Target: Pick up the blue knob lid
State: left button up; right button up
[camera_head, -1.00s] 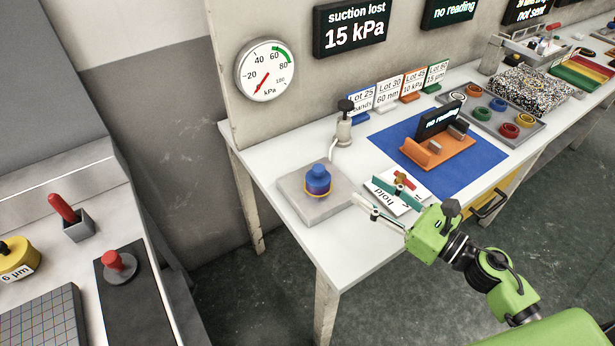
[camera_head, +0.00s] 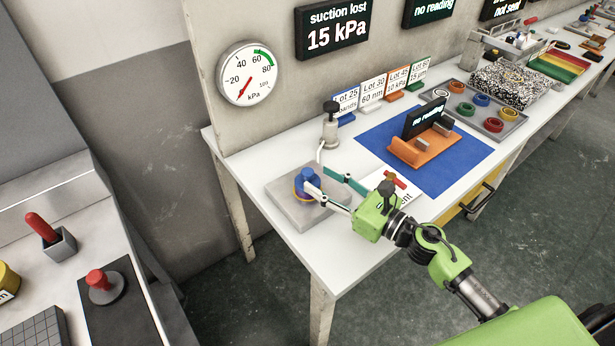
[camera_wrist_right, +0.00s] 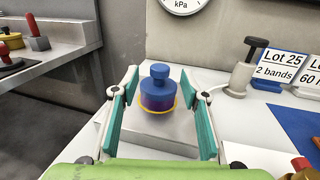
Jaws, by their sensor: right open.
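The blue knob lid (camera_head: 304,177) sits on a grey square plate (camera_head: 281,206) at the near left of the white table. In the right wrist view the lid (camera_wrist_right: 161,84) has a round knob on top, a purplish lower side and a yellow ring around its base. My right gripper (camera_head: 319,178) is open and level with the lid. In the right wrist view its two teal fingers (camera_wrist_right: 162,100) stand on the left and right, with the lid between and slightly beyond them; a gap shows on each side. My left gripper is not in view.
A white pump-like post (camera_head: 330,131) with a black knob stands behind the plate. Label cards (camera_head: 373,91) stand along the wall. A blue mat (camera_head: 450,172) with an orange stand (camera_head: 424,152) lies to the right. A card lies partly under my right gripper.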

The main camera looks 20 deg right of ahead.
aim_at(307, 171)
jog(key=p+x, duration=0.1)
jog(key=x, duration=0.4)
jog(key=shift+r, duration=0.1)
jog(key=shift+w+a, duration=0.1)
jog(key=shift+w, duration=0.1)
grip_shut()
